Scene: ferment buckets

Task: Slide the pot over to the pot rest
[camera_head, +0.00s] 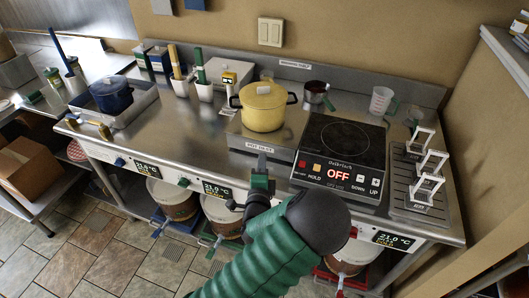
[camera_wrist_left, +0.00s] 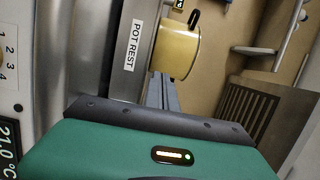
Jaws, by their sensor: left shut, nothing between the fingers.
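The yellow pot (camera_head: 263,113), lidded and with dark side handles, stands upright on the raised steel pot rest (camera_head: 232,131), whose front carries a "POT REST" label. The pot (camera_wrist_left: 178,50) and the labelled front of the rest (camera_wrist_left: 133,75) also show in the wrist view. My left gripper (camera_head: 262,160) is in front of the rest, near the counter's front edge. Its fingers are shut and empty, with the pot beyond them. In the wrist view the green gripper body (camera_wrist_left: 120,150) hides the near part. My right gripper is not in view.
A black cooktop (camera_head: 342,143) reading OFF sits right of the rest. A rack with white frames (camera_head: 422,163) is farther right. A blue pot (camera_head: 112,94) stands in a tray at the left. Utensil holders (camera_head: 203,92) stand behind. The counter left of the rest (camera_head: 175,122) is clear.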

